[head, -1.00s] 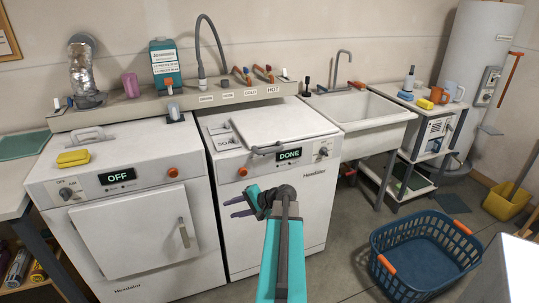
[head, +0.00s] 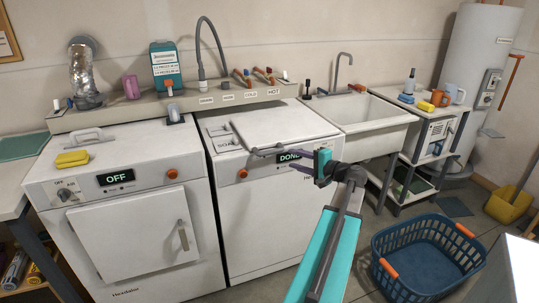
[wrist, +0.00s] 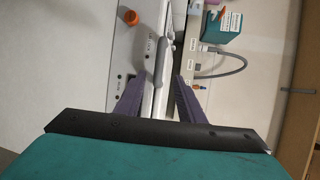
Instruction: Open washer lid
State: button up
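The washer (head: 275,215) is the white machine in the middle, with a "DONE" display on its front panel. Its white lid (head: 285,122) lies flat and closed on top. A grey bar handle (head: 262,151) runs along the lid's front edge; it also shows in the wrist view (wrist: 164,55). My gripper (head: 298,158) is at the right part of the handle, in front of the display, partly covering it. In the wrist view its two purple fingers (wrist: 160,92) are spread apart, with the handle and lid edge in line between them. I cannot tell whether they touch it.
A dryer (head: 125,215) with an "OFF" display stands left of the washer. A ledge (head: 210,101) with a hose and detergent runs behind. A sink (head: 375,125) is to the right. A blue basket (head: 425,255) is on the floor at right.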

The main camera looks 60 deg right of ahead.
aim_at(273, 153)
jog(key=shift+w, duration=0.15)
jog(key=shift+p+x, duration=1.2)
jog(key=shift+x, duration=5.55)
jog(key=shift+f, duration=0.1)
